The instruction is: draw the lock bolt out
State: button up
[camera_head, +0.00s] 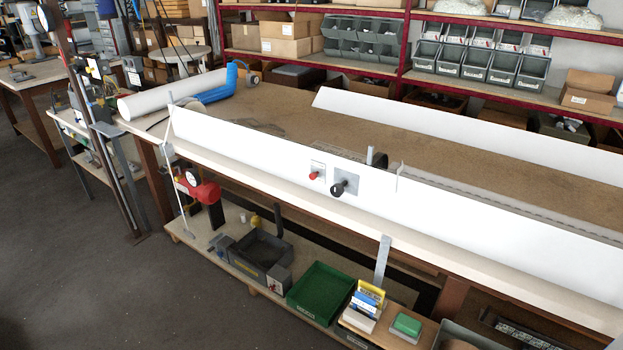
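A long white shutter profile (250,148) stands along the front of the workbench. On its front face is a grey plate with a black knob (338,189) sticking out toward me. Just left of it is a smaller light plate with a red knob (314,175). I cannot tell for sure which of the two is the lock bolt; both sit against their plates. How far either reaches into the profile is hidden. My gripper is not in view.
A second white profile (480,130) lies further back on the brown bench top (270,108). A green tray (320,290) and boxes fill the lower shelf. The grey floor (90,270) at front left is clear.

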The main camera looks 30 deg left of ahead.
aim_at(313, 177)
jog(key=i+j, duration=0.15)
jog(key=j, duration=0.2)
jog(key=i+j, duration=0.15)
jog(key=j, duration=0.2)
jog(key=i+j+u, duration=0.1)
jog(key=j, duration=0.25)
jog(key=i+j, duration=0.25)
jog(key=k+j+u, duration=0.05)
jog(key=j, duration=0.1)
